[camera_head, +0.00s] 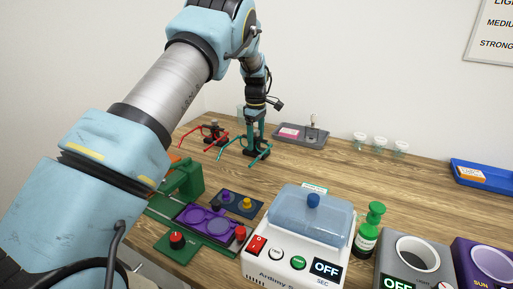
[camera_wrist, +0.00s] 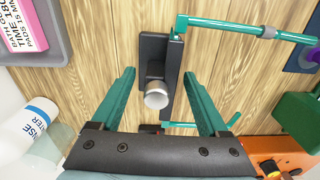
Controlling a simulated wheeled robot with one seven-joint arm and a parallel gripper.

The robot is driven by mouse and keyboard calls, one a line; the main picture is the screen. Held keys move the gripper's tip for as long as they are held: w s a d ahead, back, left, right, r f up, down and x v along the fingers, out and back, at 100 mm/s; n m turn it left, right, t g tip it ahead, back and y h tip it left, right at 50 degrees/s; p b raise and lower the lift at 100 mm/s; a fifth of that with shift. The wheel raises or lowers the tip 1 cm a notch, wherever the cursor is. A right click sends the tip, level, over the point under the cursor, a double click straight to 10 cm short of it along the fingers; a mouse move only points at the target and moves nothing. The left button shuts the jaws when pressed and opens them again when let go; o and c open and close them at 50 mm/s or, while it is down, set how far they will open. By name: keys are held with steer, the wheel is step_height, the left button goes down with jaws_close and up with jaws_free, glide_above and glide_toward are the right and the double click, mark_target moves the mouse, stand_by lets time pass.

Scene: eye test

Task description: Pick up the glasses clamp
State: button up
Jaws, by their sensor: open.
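A teal clamp-like stand with a dark base (camera_head: 258,157) and thin teal arms stands on the wooden table below my gripper (camera_head: 255,137). I take it for the glasses clamp. In the wrist view its dark block (camera_wrist: 154,48) and round silver post (camera_wrist: 156,95) lie between my gripper's two teal fingers (camera_wrist: 159,76), with a gap on each side. A teal arm (camera_wrist: 222,23) reaches from it to the right. My gripper is open and empty. A similar red stand (camera_head: 213,132) with red arms is to the left in the head view.
A grey tray (camera_head: 316,139) with a pink box lies behind the clamp. A white bottle (camera_wrist: 35,122) is left of my fingers in the wrist view. A green device (camera_head: 185,180), a purple tray (camera_head: 183,213) and a white machine (camera_head: 260,271) stand in front.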

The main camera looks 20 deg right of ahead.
steer(key=shift+f, duration=0.35)
steer(key=shift+c, duration=0.3)
jaws_close()
steer(key=shift+r, duration=0.1)
stand_by(0.8)
